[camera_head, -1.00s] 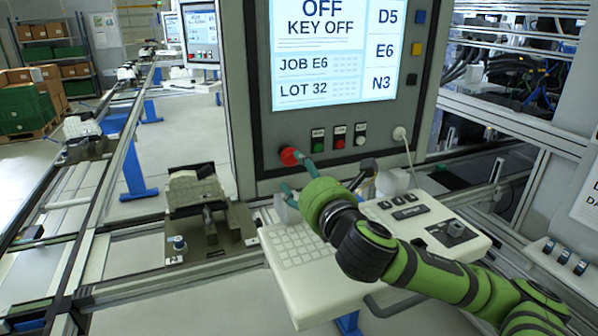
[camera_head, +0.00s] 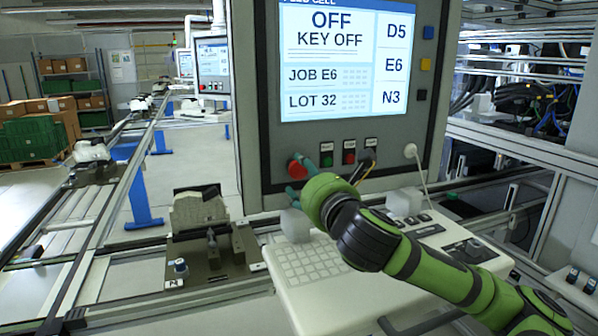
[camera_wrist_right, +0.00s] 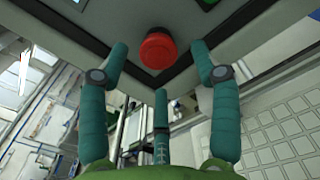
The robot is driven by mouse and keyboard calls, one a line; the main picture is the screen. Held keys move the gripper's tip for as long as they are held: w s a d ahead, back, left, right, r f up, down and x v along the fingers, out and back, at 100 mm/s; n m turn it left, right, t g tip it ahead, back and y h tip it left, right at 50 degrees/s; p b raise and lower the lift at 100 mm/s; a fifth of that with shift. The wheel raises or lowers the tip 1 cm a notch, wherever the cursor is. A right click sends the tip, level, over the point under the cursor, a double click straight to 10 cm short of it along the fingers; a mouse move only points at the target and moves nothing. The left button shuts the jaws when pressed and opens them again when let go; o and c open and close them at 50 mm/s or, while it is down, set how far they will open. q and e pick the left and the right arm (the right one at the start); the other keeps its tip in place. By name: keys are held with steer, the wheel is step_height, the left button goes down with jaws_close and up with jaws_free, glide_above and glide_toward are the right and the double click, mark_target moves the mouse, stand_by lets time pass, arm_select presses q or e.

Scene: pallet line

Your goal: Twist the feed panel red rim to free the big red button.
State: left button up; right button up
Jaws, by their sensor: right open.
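The big red button (camera_head: 297,168) sits low on the left of the grey feed panel (camera_head: 262,150). In the right wrist view the round red button (camera_wrist_right: 158,50) is ahead of the fingers; its rim cannot be told apart from its cap. My right gripper (camera_head: 307,178) is in front of the panel beside the button. Its teal fingers are open, and in the wrist view the gripper (camera_wrist_right: 160,72) has fingers left, right and below the button, with a visible gap around it. No finger clearly touches it. My left gripper is out of view.
Small green (camera_head: 326,160) and red (camera_head: 349,157) buttons are to the right. A dark item (camera_head: 368,155) with a thin strand covers the third control. The screen (camera_head: 330,60) reads OFF, KEY OFF. A white keyboard console (camera_head: 310,268) stands below; a white cable hangs at right.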

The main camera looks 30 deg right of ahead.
mark_target(299, 173)
steer(key=p+x, duration=0.1)
steer(key=x, duration=0.3)
steer(key=shift+w, duration=0.1)
